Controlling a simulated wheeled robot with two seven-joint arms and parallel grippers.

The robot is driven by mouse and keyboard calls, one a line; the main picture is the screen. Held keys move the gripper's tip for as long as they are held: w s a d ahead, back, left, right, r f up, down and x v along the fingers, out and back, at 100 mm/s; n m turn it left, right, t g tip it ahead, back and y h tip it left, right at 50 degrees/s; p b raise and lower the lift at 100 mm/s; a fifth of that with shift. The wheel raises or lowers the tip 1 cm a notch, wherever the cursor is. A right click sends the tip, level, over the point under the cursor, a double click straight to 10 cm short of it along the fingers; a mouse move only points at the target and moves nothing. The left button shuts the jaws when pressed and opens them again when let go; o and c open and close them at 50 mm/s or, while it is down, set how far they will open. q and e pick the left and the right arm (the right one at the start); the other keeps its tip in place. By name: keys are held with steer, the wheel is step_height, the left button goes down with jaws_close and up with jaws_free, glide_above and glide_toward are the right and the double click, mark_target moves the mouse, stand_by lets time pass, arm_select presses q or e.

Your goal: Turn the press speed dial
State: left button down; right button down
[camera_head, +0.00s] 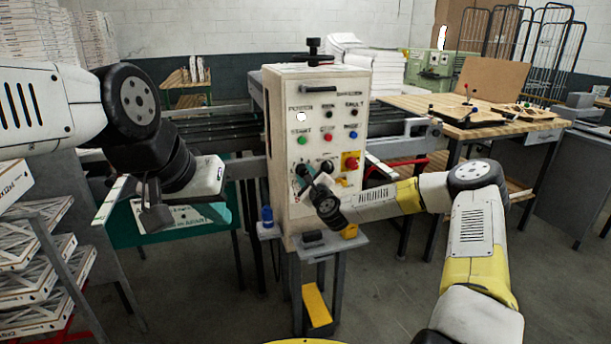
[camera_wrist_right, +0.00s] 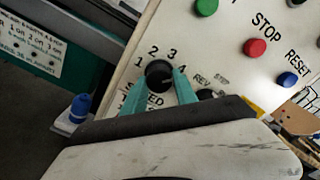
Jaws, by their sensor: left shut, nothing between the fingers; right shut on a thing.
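The press control box (camera_head: 318,105) stands upright in the middle of the head view. Its black speed dial (camera_wrist_right: 158,74) shows in the right wrist view, with the numbers 1 to 4 around its upper side and the partly hidden lettering below. My right gripper (camera_wrist_right: 160,84) has its two teal fingers on either side of the dial and is shut on it. In the head view this right gripper (camera_head: 306,178) is at the lower left of the panel and largely hides the dial. My left gripper (camera_head: 150,212) is shut and empty, left of the box, away from the panel.
Beside the dial are a REV switch (camera_wrist_right: 207,95), a red STOP button (camera_wrist_right: 255,47) and a blue RESET button (camera_wrist_right: 288,79). A red knob on yellow (camera_head: 350,161) sits right of it. A blue bottle-like object (camera_head: 267,215) stands on the ledge. Stacked boxed filters (camera_head: 35,255) are at left.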

steer(key=c, duration=1)
jaws_free()
steer(key=v, duration=0.7)
steer(key=shift+s+d, duration=0.15)
steer(key=shift+s, duration=0.2)
